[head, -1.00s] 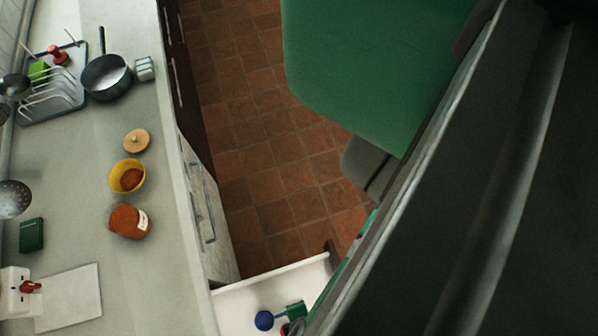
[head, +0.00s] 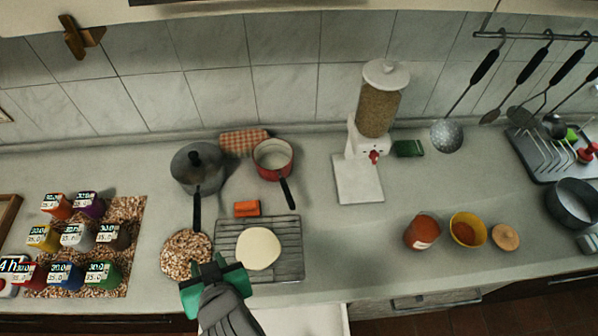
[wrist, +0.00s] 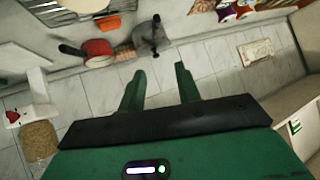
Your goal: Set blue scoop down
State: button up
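My gripper (head: 215,272) is over the front edge of the counter, in front of the wire rack. In the wrist view my gripper (wrist: 160,78) has its two green fingers apart with nothing between them. A blue cup-shaped thing (head: 66,276) with a label stands among several coloured ones at the left; I cannot tell whether it is the blue scoop. No other blue scoop shows now. A white drawer front or inside (head: 322,318) shows at the bottom edge, its contents out of view.
The speckled mat (head: 128,222) holds the coloured cups. A wire rack (head: 285,262) bears a pale round disc (head: 258,248). Near it are a grey pot (head: 184,178), a red saucepan (head: 268,172) and a pebbly round mat (head: 180,262).

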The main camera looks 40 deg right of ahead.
jog(key=w+r+n+t, duration=0.1)
jog(key=w+r+t, duration=0.15)
jog(key=r, duration=0.85)
jog(key=w+r+n+t, duration=0.15)
jog(key=r+t, duration=0.25)
jog(key=r, duration=0.7)
jog(key=s+a+r+n+t, duration=0.1)
jog(key=s+r+t, duration=0.3)
jog(key=r, duration=0.8)
jog(key=s+a+r+n+t+y, duration=0.1)
jog(key=s+r+t, duration=0.3)
jog(key=r, duration=0.9)
jog(key=shift+s+a+r+y, duration=0.2)
jog(key=shift+s+y, duration=0.1)
jog(key=shift+s, duration=0.1)
notch_tip(320, 180, up, 14)
jog(key=p, duration=1.4)
jog(key=shift+r, duration=0.2)
